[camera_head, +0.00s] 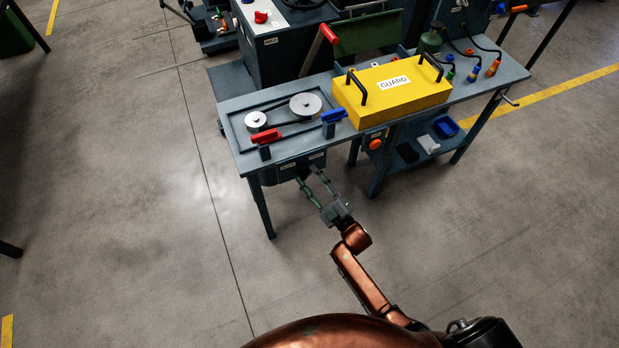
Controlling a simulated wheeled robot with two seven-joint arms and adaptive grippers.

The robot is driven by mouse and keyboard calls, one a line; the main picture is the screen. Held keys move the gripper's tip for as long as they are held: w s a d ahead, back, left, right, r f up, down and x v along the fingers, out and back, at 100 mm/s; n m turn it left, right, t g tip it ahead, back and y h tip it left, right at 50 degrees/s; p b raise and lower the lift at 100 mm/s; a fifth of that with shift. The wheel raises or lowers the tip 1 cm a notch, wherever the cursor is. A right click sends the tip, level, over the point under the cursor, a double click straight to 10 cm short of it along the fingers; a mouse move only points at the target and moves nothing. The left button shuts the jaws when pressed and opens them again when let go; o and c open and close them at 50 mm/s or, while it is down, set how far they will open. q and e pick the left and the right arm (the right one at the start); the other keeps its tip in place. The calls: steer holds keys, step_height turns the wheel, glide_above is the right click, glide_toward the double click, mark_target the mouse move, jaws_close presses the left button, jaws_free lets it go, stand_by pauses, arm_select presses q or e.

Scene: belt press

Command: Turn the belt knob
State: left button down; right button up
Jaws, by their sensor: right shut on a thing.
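My right gripper (306,175) reaches up from below to the labelled dark box (286,171) under the front edge of the bench. Its two green fingers are at the front of that box, shut on a small part taken to be the belt knob. The knob itself is too small and too hidden by the fingers to make out. Above, two grey pulleys (305,105) with a dark belt sit in a recessed tray on the bench top. My left gripper is not in view.
A yellow guard (384,105) with black handles stands on the bench (226,113). Red (266,137) and blue (334,116) clamp levers sit near the front edge. An orange knob (375,144) is under the bench. A shelf holds a blue bin (446,127). The floor in front is clear.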

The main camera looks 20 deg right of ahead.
steer(key=o, duration=0.9)
steer(key=shift+d+r, duration=0.25)
steer(key=shift+o, duration=1)
steer(key=shift+a+f, duration=0.15)
steer(key=v, duration=1.2)
